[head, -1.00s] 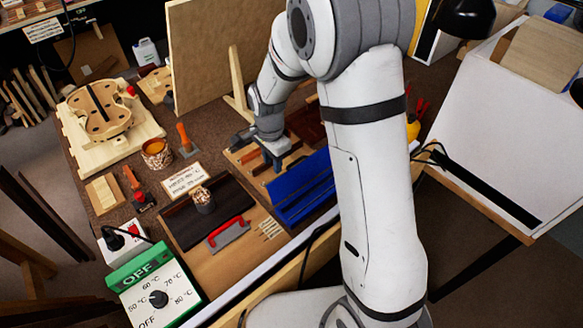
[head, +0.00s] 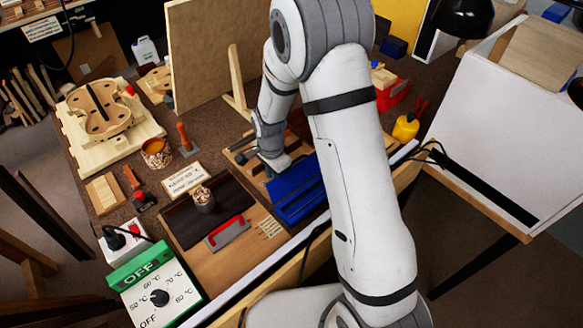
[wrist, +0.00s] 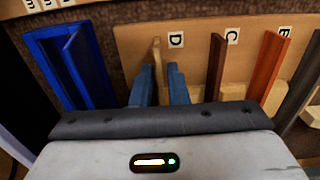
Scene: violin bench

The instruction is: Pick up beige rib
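In the wrist view, a thin beige rib (wrist: 157,54) stands on edge on a light wooden board (wrist: 134,40), close to the label D. My gripper (wrist: 160,70) has its two blue fingers on either side of the rib. The fingers are apart, with a visible gap on the right; whether the left finger touches the rib I cannot tell. The rib's near end is hidden between the fingers. In the head view my gripper (head: 272,174) is low at the board, beside the blue tray, and my arm hides much of it.
A reddish-brown rib (wrist: 217,62), an orange-brown rib (wrist: 272,68) and a dark rib stand to the right on the board. A blue tray (head: 300,193) is close on the left in the wrist view. A red-handled tool (head: 229,232) lies nearer the heater.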

